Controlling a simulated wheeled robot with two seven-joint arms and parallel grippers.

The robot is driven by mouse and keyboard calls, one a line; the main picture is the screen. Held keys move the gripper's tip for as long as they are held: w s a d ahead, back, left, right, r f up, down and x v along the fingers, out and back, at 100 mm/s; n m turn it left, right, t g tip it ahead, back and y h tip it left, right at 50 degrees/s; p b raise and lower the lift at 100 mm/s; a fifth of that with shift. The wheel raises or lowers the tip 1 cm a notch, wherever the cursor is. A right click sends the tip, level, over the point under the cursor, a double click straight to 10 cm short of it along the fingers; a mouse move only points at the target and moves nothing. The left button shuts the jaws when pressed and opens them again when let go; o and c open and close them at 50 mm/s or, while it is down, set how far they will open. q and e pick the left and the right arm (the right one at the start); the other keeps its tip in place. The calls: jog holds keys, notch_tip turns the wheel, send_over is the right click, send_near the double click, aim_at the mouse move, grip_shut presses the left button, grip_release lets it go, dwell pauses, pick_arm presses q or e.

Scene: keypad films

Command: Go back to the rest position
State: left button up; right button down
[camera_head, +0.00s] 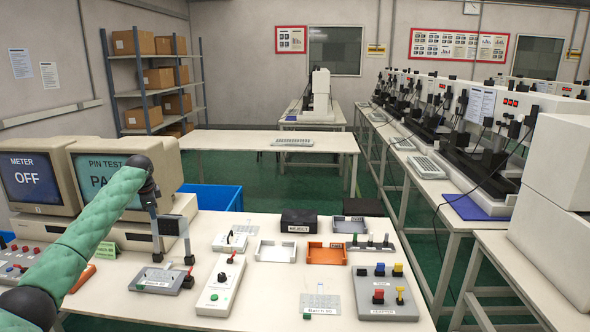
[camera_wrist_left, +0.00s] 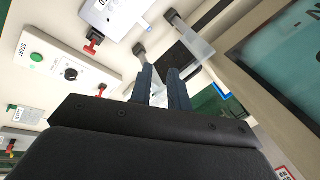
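My left arm, in a green sleeve, comes in from the left in the head view and bends down at a black joint. My left gripper (camera_head: 173,258) points down over the workbench (camera_head: 255,305), in front of the beige monitors. Its two fingers are apart with nothing seen between them. The fingers also show apart in the left wrist view (camera_wrist_left: 160,45). My right gripper is not in view.
Monitors reading METER OFF (camera_head: 38,184) and PIN TEST (camera_head: 120,180) stand close beside the arm. A white START box (camera_head: 219,288), an orange tray (camera_head: 325,254), a black REJECT box (camera_head: 299,221) and a grey button panel (camera_head: 385,295) sit to the right.

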pick_arm(q)
jog(key=d+r+n+t+y, duration=0.1)
jog(key=d+r+n+t, duration=0.4)
jog(key=d+r, duration=0.7)
jog(key=s+d+f+n+t, duration=0.2)
jog(key=s+d+f, duration=0.55)
jog(key=d, duration=0.45)
jog(key=s+d+f+n+g+h, duration=0.1)
jog(key=s+d+f+g, duration=0.15)
jog(key=s+f, duration=1.2)
jog(key=s+d+f+n+g+h, duration=0.15)
jog(key=s+d+f, duration=0.25)
jog(key=s+f, duration=1.1)
jog(key=s+d+f+g, duration=0.2)
jog(key=s+d+f, duration=0.2)
jog(key=s+f, duration=1.1)
jog(key=s+f+g, duration=0.1)
jog(key=s+f, duration=0.1)
jog(key=s, duration=0.4)
jog(key=s+f+g, duration=0.1)
jog(key=s+f, duration=0.2)
jog(key=s, duration=0.4)
jog(key=s+d+f+g, duration=0.1)
jog(key=s+f, duration=0.1)
jog(key=s, duration=0.4)
jog(key=shift+s+f, duration=0.25)
jog(key=shift+f, duration=0.1)
